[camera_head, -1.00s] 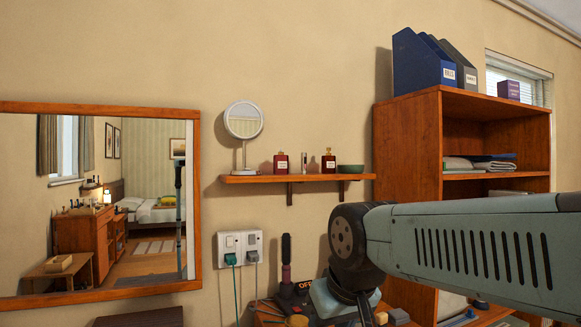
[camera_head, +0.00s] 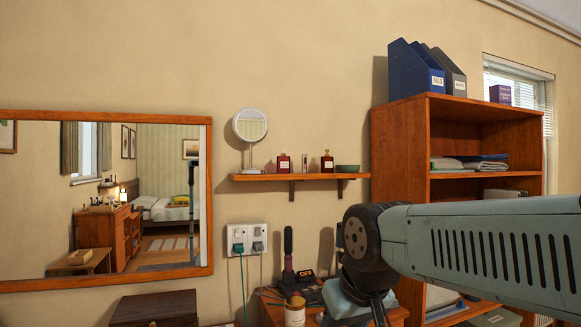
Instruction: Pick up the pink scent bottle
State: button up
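A small pinkish-red bottle (camera_head: 283,163) with a pale label stands upright on the wall shelf (camera_head: 262,178), right of the round mirror. I cannot tell for certain which is the pink scent bottle. My gripper (camera_head: 378,312) is low at the bottom edge, below the shelf and apart from the bottles. Its fingers are mostly cut off or hidden by my arm, so their opening does not show.
A round mirror (camera_head: 250,128) and a green bowl (camera_head: 348,169) share the shelf. Below are wall sockets (camera_head: 246,239), a hairbrush (camera_head: 288,250) and a jar (camera_head: 295,311). A wooden bookcase (camera_head: 400,150) rises at right. A large framed mirror (camera_head: 208,240) hangs left. The wall above the shelf is clear.

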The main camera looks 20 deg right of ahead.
aim_at(283, 162)
jog(key=u, duration=0.2)
jog(key=i, duration=0.95)
jog(key=z, duration=0.15)
